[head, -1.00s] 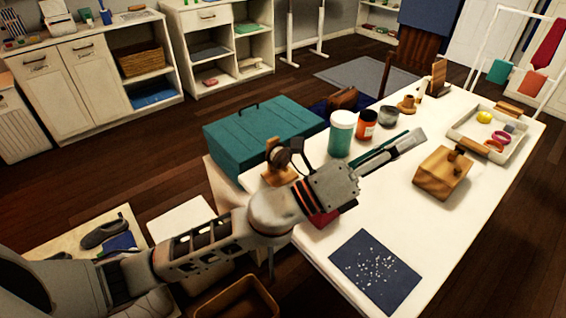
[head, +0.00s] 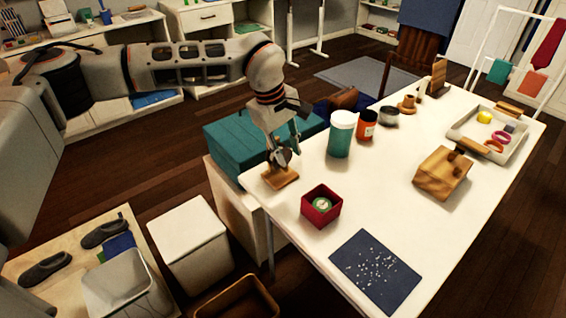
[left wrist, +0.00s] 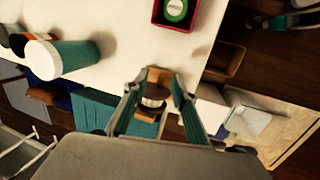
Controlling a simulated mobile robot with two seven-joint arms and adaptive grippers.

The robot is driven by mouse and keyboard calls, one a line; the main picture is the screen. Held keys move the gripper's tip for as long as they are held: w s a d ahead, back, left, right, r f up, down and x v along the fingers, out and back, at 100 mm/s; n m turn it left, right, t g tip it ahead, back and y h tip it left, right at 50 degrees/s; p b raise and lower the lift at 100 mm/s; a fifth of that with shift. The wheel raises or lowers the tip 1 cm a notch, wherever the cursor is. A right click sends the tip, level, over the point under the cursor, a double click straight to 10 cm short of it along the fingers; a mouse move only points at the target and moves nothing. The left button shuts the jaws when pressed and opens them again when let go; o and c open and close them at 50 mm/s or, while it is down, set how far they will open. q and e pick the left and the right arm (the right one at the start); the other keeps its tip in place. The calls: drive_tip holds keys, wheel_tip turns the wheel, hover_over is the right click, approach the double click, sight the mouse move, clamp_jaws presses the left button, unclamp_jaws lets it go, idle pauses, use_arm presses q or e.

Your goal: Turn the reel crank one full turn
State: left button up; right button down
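The reel (head: 280,158) is a small grey drum on a wooden base (head: 282,178) at the near-left corner of the white table. My left gripper (head: 285,152) points down over it, its fingers apart. In the left wrist view, the reel (left wrist: 153,101) shows between the open fingers of the left gripper (left wrist: 155,88), one on each side. I cannot tell whether a finger touches it. The crank cannot be made out clearly behind the fingers. My right gripper is not in view.
A red box (head: 322,206) with a green-topped thing inside stands close by. A teal-and-white jar (head: 341,135) and an orange jar (head: 367,124) stand behind. A teal chest (head: 225,143) is beside the table. The table's middle is clear.

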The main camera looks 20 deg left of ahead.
sight(283, 169)
use_arm(q)
drive_tip(key=shift+y, duration=0.4)
drive_tip(key=f, duration=0.2)
drive_tip(key=w+a+f, duration=0.1)
drive_tip(key=f, duration=0.1)
drive_tip(key=w+a+f+b, duration=0.1)
drive_tip(key=f, duration=0.1)
drive_tip(key=shift+w+f, duration=0.1)
drive_tip(key=shift+f, duration=0.25)
clamp_jaws()
